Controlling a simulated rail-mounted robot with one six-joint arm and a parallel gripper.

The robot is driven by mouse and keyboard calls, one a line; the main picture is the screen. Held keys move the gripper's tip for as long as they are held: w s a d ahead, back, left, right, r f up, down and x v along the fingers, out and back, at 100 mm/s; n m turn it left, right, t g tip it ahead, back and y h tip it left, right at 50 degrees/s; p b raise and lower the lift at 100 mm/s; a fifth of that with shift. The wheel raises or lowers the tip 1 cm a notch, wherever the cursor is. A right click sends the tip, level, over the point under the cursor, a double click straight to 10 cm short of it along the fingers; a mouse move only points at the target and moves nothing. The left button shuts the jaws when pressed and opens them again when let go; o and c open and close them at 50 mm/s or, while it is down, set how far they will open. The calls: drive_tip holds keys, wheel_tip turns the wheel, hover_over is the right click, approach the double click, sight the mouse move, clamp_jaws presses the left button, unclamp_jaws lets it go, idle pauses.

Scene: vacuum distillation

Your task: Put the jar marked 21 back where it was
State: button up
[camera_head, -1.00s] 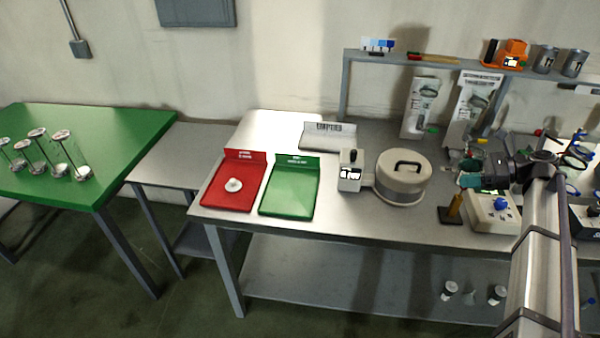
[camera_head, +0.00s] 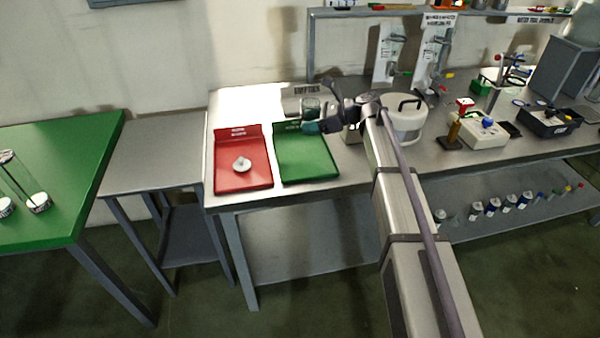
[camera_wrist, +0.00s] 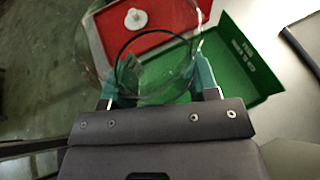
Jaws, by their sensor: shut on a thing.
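My gripper (camera_head: 314,119) is shut on a clear glass jar (camera_head: 311,105) and holds it above the green tray (camera_head: 306,168). In the wrist view the see-through jar (camera_wrist: 150,65) sits between the two teal fingertips (camera_wrist: 158,88), with the trays showing through and behind it. Its number cannot be read in either view.
A red tray (camera_head: 228,178) holding a white knobbed piece (camera_head: 242,164) lies left of the green tray. A bare grey side table (camera_head: 150,160) stands between the green table and the bench. A pale round lidded device (camera_head: 405,125) stands right of my arm.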

sight(305, 159)
drive_tip(key=shift+w+a+f, duration=0.15)
drive_tip(key=shift+a+f, duration=0.55)
drive_tip(key=shift+a, duration=0.05)
drive_tip(key=shift+r, duration=0.1)
wheel_tip(305, 159, down, 10)
drive_tip(key=b, duration=1)
drive_tip(key=shift+r, duration=0.15)
drive_tip(key=o, duration=0.5)
drive_tip(key=shift+f, duration=0.25)
drive_tip(key=o, duration=0.5)
drive_tip(key=shift+r, duration=0.15)
